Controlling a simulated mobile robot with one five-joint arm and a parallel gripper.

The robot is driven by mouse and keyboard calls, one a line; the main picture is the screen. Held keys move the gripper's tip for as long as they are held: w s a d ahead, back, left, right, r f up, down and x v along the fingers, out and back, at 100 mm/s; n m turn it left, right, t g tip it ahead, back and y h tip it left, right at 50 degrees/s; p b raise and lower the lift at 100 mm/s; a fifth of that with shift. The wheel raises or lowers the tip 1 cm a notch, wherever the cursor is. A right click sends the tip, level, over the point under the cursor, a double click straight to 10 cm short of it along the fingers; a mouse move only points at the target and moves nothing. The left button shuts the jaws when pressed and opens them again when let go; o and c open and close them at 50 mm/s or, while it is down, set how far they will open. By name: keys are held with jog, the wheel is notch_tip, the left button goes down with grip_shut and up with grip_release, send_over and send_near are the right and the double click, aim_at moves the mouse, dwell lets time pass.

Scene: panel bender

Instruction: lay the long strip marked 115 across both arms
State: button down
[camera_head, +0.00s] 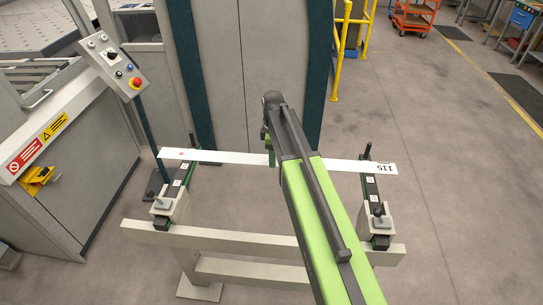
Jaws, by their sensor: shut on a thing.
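The long white strip marked 115 (345,166) spans left to right over the left arm (178,184) and the right arm (371,190) of a beige stand. Its marked end reaches a little past the right arm, and its other end, with a red dot, reaches past the left arm. My gripper (269,150) is shut on the strip near its middle. My green arm hides part of the strip. I cannot tell whether the strip touches both arms or hovers just above them.
The beige stand's crossbar (230,237) runs in front. A control panel (114,65) with a red button stands at the left, beside a grey machine cabinet (245,70). A yellow rail (341,45) is behind. The floor at the right is clear up to an orange cart (413,18).

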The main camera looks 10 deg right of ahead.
notch_tip(320, 180, down, 11)
jog(key=b, duration=0.9)
jog(key=shift+r, duration=0.15)
jog(key=shift+f+b, duration=1)
jog(key=shift+b, duration=0.25)
jog(key=shift+w+d, duration=0.3)
jog(key=shift+w, duration=0.55)
jog(key=shift+w+d, duration=0.25)
jog(key=shift+w, duration=0.55)
jog(key=shift+w+d, duration=0.3)
jog(key=shift+w, duration=0.55)
dwell(2.0)
jog(key=shift+c, duration=2.2)
grip_release()
